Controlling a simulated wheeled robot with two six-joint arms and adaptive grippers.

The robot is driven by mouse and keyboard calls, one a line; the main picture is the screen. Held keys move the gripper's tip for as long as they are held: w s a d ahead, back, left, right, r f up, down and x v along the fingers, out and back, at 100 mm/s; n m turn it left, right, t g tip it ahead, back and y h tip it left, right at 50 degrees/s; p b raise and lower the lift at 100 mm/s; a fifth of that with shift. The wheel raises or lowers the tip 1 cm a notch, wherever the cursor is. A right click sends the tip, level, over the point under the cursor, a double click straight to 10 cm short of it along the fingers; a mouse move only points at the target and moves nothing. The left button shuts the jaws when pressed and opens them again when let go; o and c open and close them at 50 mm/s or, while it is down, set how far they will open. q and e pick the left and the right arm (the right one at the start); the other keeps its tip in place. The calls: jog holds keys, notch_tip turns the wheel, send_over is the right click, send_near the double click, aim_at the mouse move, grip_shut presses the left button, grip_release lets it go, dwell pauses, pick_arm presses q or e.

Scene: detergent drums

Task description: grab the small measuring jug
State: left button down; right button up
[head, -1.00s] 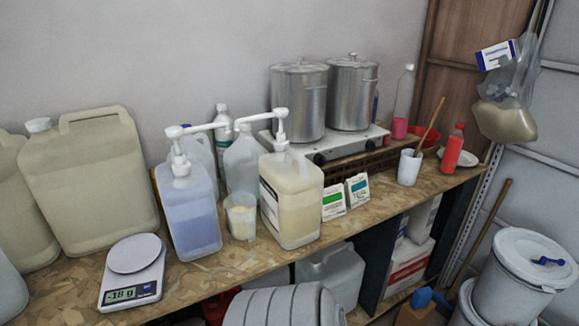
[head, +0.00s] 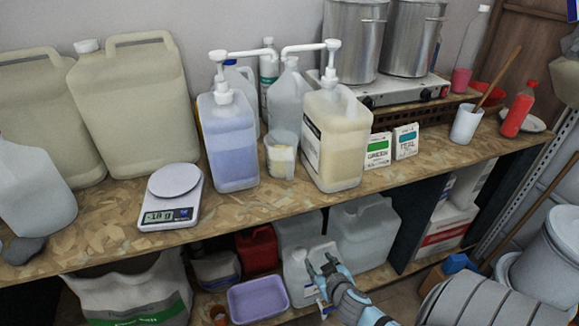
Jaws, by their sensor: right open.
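The small measuring jug (head: 281,160) appears to be the clear little cup with pale contents on the wooden bench. It stands upright between the blue-liquid pump bottle (head: 232,150) and the cream-liquid pump bottle (head: 335,145). My right gripper (head: 321,265) is open and empty, its fingers pointing up. It is in front of the bench, low in the picture, well below and right of the jug and apart from it. My left gripper is not in view.
A digital scale (head: 173,194) sits left of the blue bottle. Small green and teal boxes (head: 378,150) stand right of the cream bottle. Below the bench are a purple tub (head: 258,300) and several canisters. Bare bench (head: 215,213) lies in front of the jug.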

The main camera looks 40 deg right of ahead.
jog(key=w+r+t, duration=0.3)
jog(key=w+r, duration=0.1)
jog(key=r, duration=0.7)
jog(key=m+t+h+b, duration=0.1)
jog(key=m+t, duration=0.1)
jog(key=t, duration=0.2)
send_near(290, 165)
jog(key=p+x, duration=0.2)
jog(key=x, duration=0.8)
jog(key=shift+w+d, duration=0.1)
jog(key=shift+w, duration=0.05)
jog(key=shift+w+d+f, duration=0.1)
jog(key=shift+w, duration=0.1)
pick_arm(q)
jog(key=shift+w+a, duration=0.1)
pick_arm(e)
grip_shut()
